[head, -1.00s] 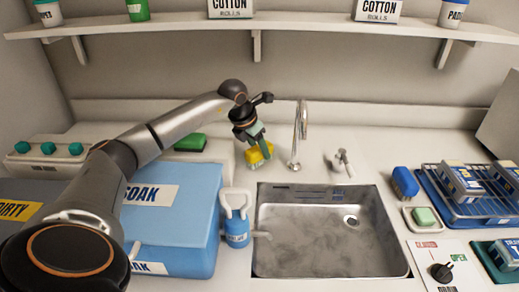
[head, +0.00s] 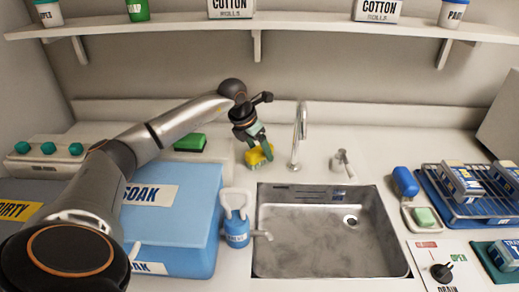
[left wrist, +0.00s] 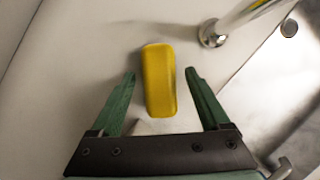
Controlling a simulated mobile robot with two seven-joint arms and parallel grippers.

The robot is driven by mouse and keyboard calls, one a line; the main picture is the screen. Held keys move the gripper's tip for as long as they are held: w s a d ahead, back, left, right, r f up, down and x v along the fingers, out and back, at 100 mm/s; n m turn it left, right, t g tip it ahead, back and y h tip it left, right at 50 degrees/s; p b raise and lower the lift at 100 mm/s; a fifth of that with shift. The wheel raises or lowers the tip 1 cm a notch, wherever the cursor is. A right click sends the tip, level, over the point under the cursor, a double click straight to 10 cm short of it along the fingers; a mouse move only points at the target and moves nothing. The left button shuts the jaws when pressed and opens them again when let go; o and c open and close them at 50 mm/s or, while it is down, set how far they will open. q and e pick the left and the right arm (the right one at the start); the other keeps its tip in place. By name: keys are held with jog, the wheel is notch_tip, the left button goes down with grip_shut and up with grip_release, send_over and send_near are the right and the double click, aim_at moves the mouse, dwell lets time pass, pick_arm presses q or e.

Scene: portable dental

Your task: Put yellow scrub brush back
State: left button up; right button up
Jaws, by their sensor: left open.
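The yellow scrub brush (head: 258,155) lies on the white counter behind the sink, left of the faucet. In the left wrist view the brush (left wrist: 159,80) lies lengthwise between and ahead of the green fingers. My left gripper (head: 254,140) points down at it from above; its fingers (left wrist: 160,85) are apart, one on each side of the brush's near part, with gaps visible. Whether a finger touches the brush cannot be told. My right gripper is not in view.
The faucet (head: 299,135) stands close to the right of the brush. The sink (head: 330,262) is in front. A green sponge (head: 190,143), a blue SOAK box (head: 175,215) and a blue bottle (head: 236,232) are to the left. A blue brush (head: 405,182) and rack (head: 470,207) are at right.

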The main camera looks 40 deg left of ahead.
pick_arm(q)
jog(key=v, duration=1.1)
jog(key=shift+r, duration=0.35)
jog(key=shift+s+f, duration=0.1)
